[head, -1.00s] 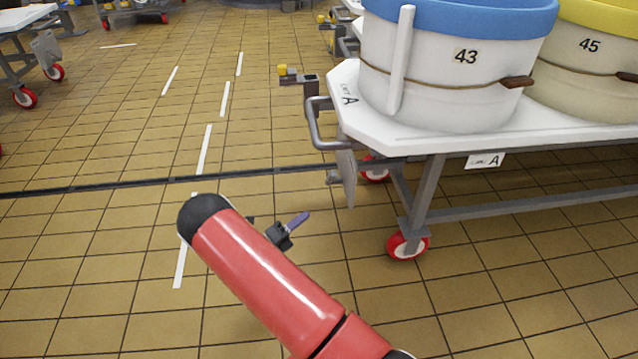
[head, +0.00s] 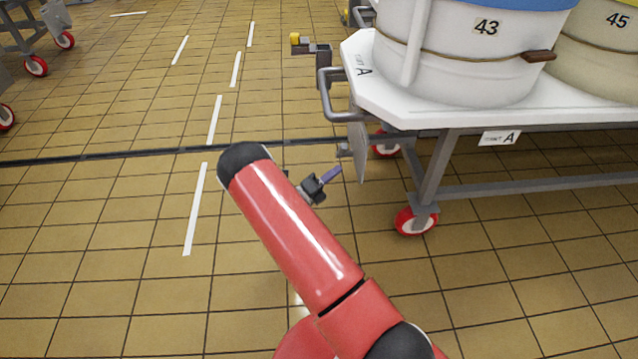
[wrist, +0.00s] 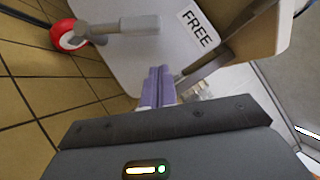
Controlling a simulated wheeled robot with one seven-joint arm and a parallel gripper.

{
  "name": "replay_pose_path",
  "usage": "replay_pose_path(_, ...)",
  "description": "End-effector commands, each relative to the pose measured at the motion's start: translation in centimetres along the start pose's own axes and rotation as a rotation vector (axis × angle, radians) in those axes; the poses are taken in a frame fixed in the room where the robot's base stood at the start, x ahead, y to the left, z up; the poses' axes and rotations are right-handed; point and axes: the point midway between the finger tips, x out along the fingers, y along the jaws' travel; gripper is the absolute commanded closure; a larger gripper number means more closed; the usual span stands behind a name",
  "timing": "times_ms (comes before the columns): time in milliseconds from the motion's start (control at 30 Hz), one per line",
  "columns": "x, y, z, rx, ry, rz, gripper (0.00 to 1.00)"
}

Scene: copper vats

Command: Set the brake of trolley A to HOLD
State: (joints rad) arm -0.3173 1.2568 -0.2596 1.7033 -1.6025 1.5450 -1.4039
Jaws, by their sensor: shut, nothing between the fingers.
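Trolley A (head: 440,110) stands at the right in the head view, with a white top and an A label. A pale brake plate (head: 358,150) hangs below its near left corner, seen almost edge-on, with a small grey stub (head: 343,149) sticking out. In the wrist view the plate (wrist: 120,70) carries the word FREE (wrist: 195,29), and a grey bar (wrist: 125,28) lies across it. No HOLD marking shows. My gripper (head: 331,175) is shut and empty, just left of and below the plate. Its purple fingers (wrist: 157,85) overlap the plate's lower edge in the wrist view; contact is unclear.
Vats 43 (head: 465,60) and 45 (head: 600,50) stand on the trolley. A grey end handle (head: 325,95) and a yellow-knobbed bracket (head: 310,46) jut leftwards. A red caster (head: 416,221) is below. The tiled floor at left is open, crossed by a dark drain strip (head: 180,152).

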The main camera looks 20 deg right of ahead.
Motion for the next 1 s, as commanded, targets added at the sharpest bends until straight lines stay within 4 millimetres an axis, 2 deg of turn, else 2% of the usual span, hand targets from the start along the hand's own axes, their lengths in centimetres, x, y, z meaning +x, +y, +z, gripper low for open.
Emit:
replay_pose_path(33, 1.1, 0.0, -0.1, 0.0, 0.004, -0.001, 1.0)
replay_pose_path(100, 1.9, 0.1, 0.8, 0.004, 0.002, 0.001, 1.0)
replay_pose_path(300, 3.5, 0.1, 2.4, 0.002, 0.002, 0.001, 1.0)
replay_pose_path(1000, 4.1, -0.5, 3.2, -0.031, 0.0, 0.022, 1.0)
